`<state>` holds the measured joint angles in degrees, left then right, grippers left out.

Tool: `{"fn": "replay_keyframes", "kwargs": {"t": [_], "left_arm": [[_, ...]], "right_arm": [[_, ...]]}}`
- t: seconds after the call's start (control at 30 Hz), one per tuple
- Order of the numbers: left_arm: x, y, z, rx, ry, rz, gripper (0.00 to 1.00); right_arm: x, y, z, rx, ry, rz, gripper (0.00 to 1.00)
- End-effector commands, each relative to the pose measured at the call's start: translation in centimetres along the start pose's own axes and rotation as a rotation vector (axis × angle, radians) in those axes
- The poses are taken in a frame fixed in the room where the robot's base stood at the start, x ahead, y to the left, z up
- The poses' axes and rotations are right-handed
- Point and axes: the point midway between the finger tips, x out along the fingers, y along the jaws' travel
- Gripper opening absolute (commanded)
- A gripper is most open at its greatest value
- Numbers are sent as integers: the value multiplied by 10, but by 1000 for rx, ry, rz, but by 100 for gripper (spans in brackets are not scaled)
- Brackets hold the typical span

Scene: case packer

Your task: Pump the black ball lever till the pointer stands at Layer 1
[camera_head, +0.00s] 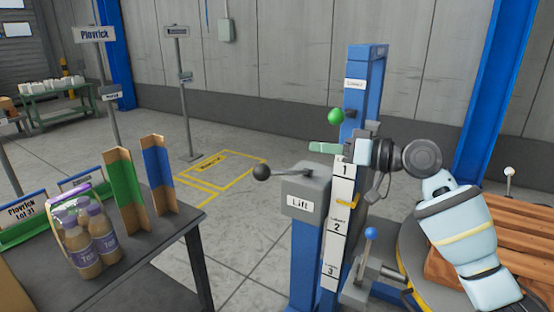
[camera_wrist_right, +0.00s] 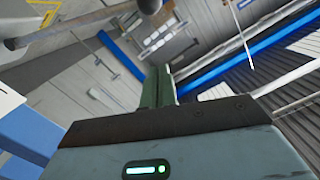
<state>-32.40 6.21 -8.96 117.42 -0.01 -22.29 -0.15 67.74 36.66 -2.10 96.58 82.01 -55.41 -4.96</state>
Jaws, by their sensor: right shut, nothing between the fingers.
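The black ball lever (camera_head: 261,172) sticks out to the left from the top of the grey box marked Lift (camera_head: 305,197). Its ball also shows at the top edge of the right wrist view (camera_wrist_right: 150,5). A yellow pointer (camera_head: 347,203) stands on the white scale (camera_head: 341,188) between the figure 1 and the Layer 2 mark. My right gripper (camera_head: 325,147) is shut and empty, above the Lift box and to the upper right of the ball, apart from it. Its pale green fingers point left. My right wrist hides part of the scale's top. My left gripper is not in view.
A green ball knob (camera_head: 335,115) is on the blue post (camera_head: 366,75); a blue ball knob (camera_head: 371,233) stands right of the scale. A table at the left holds bottles (camera_head: 91,240) and green and blue corner boards (camera_head: 157,176). Wooden slats (camera_head: 470,258) lie right.

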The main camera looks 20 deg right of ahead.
Motion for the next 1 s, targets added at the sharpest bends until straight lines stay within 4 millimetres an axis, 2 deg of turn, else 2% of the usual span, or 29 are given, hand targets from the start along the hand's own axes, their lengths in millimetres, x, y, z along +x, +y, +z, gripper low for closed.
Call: {"fn": "replay_keyframes", "kwargs": {"t": [0.13, 0.27, 0.7, 0.8, 1.0], "left_arm": [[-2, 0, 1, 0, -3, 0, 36], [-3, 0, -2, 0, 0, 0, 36], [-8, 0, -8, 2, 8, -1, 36], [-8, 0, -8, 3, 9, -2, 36], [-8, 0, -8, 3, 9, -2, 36]], "right_arm": [[7, 0, 0, 1, 0, 0, 0], [24, -1, -1, 1, 0, -2, 0], [104, -1, 0, 1, -1, -1, 0], [105, 0, 19, 1, -3, 1, 0], [109, 0, 36, 0, -1, 0, 0]]}}
